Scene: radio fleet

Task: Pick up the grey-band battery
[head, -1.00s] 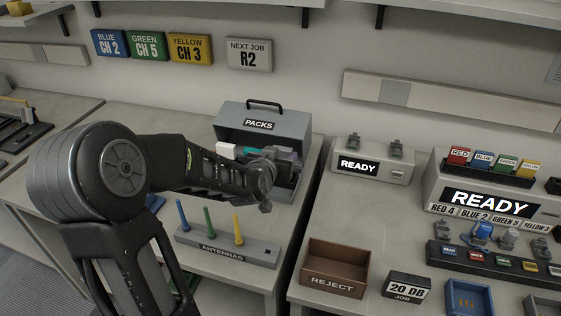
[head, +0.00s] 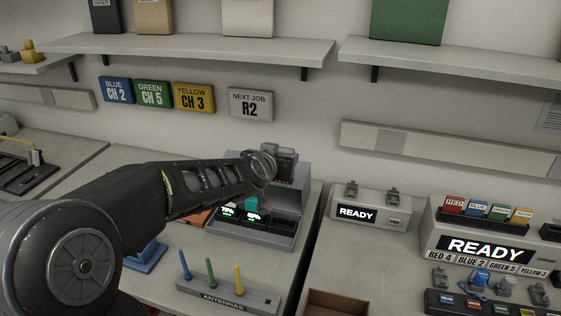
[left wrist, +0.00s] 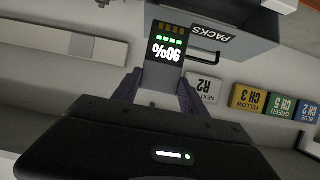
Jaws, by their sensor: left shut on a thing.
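My left gripper (head: 264,166) is shut on a dark grey battery and holds it above the PACKS box (head: 290,236). In the left wrist view the battery (left wrist: 164,62) stands between the two fingers (left wrist: 160,88), with an upside-down 90% readout, green bars and brownish contacts at its end. In the head view the battery (head: 286,166) is partly hidden by the gripper; I cannot make out its band. Other packs with lit readouts (head: 229,212) and a teal-banded one (head: 252,204) sit in the box. My right gripper is not in view.
The antenna stand (head: 228,296) is in front of the box. A READY charger (head: 370,208) and a larger READY console (head: 485,245) stand on the right bench. A shelf (head: 190,50) runs above. The brown reject bin (head: 337,302) shows at the bottom edge.

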